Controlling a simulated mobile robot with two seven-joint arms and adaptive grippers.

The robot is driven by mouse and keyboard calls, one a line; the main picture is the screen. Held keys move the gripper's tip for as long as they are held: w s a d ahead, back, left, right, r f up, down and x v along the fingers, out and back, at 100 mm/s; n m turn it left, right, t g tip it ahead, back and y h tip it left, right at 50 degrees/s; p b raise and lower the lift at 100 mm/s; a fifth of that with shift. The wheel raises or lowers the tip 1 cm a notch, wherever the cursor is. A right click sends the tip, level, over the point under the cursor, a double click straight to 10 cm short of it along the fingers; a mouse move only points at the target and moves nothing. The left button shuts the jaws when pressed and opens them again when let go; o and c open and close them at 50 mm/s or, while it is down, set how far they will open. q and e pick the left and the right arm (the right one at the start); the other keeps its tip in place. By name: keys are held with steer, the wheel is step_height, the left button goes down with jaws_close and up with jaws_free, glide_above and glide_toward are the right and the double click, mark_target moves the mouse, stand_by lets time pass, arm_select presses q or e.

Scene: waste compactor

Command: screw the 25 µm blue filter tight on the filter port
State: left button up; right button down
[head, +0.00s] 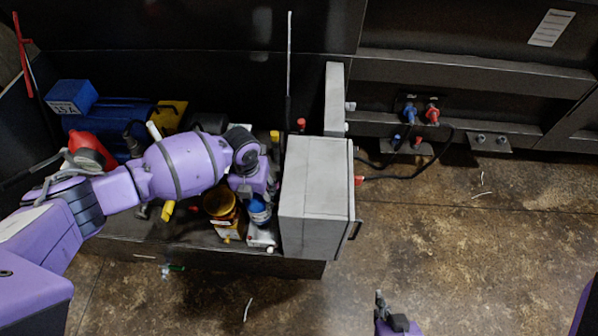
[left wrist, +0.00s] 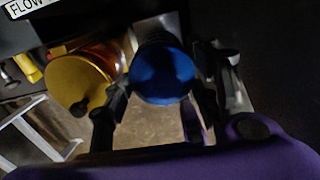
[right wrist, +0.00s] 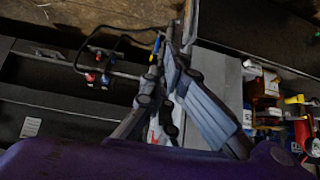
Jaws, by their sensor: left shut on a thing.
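The blue filter (head: 260,211) is upright, with a blue cap and pale label, beside the grey box in the head view. Its round blue end fills the middle of the left wrist view (left wrist: 163,72). My left gripper (head: 256,191) is shut on it, one finger on each side in the left wrist view (left wrist: 162,97). The filter port is hidden, so I cannot tell whether the filter touches it. My right gripper (head: 386,308) is at the bottom of the head view, far from the filter; its fingers come together in the right wrist view (right wrist: 167,70).
An amber canister (head: 222,208) stands close beside the blue filter. The grey box (head: 312,205) stands to its right. A blue motor (head: 112,117), a red part (head: 92,150) and yellow handles crowd the left. Black cables (head: 405,175) hang at the right; the floor there is open.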

arm_select(q)
steer(key=shift+s+f+b, duration=0.2)
steer(key=shift+f+b, duration=0.1)
steer(key=shift+f, duration=0.55)
step_height(320, 180, down, 2)
steer(key=shift+f+b, duration=0.25)
steer(key=shift+b, duration=0.35)
steer(key=shift+w+f+b, duration=0.1)
steer(key=shift+f+b, duration=0.25)
steer(key=shift+f, duration=0.35)
steer(key=n, duration=0.2)
steer(key=shift+r+n, duration=0.15)
steer(key=shift+n, duration=0.25)
steer(key=shift+r+n, duration=0.1)
steer(key=shift+n, duration=0.9)
arm_select(e)
steer(key=shift+s+d+f, duration=0.1)
steer(key=shift+d+f, duration=0.15)
steer(key=shift+f, duration=0.3)
steer(key=shift+d+f, duration=0.25)
steer(key=shift+f, duration=0.3)
steer(key=shift+s+f, duration=0.1)
steer(key=shift+s, duration=0.05)
arm_select(q)
steer(key=shift+n, duration=0.4)
